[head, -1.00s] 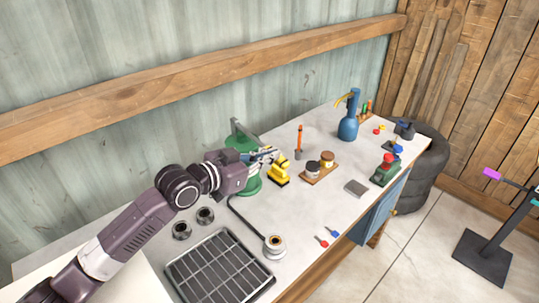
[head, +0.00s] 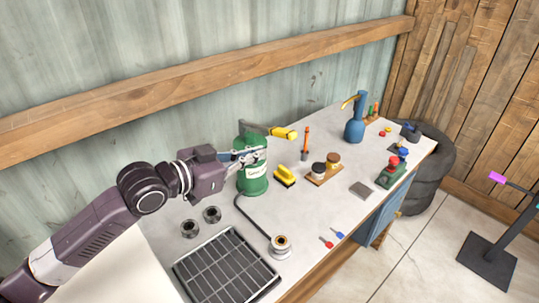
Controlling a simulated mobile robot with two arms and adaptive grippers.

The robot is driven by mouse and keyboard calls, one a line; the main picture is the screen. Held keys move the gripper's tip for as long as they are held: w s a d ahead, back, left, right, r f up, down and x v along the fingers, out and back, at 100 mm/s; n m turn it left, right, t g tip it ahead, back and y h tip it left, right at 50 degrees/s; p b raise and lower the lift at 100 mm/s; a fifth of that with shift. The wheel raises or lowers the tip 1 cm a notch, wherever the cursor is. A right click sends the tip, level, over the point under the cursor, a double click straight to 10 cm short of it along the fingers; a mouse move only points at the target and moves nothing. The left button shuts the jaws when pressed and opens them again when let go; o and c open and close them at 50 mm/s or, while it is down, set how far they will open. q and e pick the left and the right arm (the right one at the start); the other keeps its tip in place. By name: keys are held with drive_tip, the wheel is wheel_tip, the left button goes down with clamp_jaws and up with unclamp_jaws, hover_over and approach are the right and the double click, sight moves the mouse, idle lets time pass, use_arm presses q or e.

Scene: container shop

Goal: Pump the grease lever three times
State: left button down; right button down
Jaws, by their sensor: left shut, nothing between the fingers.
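A green grease canister (head: 252,182) with a pale label stands upright on the bench near the wall. Its lever, with a yellow handle (head: 284,133), sticks out to the right above the canister, roughly level. My left gripper (head: 262,154) is shut and empty. It is in front of the canister's upper part, below the lever handle and apart from it in the picture. It covers part of the canister and label. A black hose runs from the canister to a round metal fitting (head: 281,246) on the bench. My right gripper is out of view.
A yellow brush (head: 285,177), a wooden tray (head: 323,177) with two jars, and a blue oil can (head: 355,126) stand to the right. A black grate (head: 226,268) and two dark rings (head: 201,220) lie in front. The wall is close behind.

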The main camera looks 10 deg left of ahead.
use_arm(q)
drive_tip(key=shift+v, duration=0.9)
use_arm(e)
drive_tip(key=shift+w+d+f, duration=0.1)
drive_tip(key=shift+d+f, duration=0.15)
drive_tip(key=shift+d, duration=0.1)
use_arm(q)
drive_tip(key=shift+d+r, duration=0.1)
drive_tip(key=shift+r, duration=0.05)
drive_tip(key=shift+r, duration=0.1)
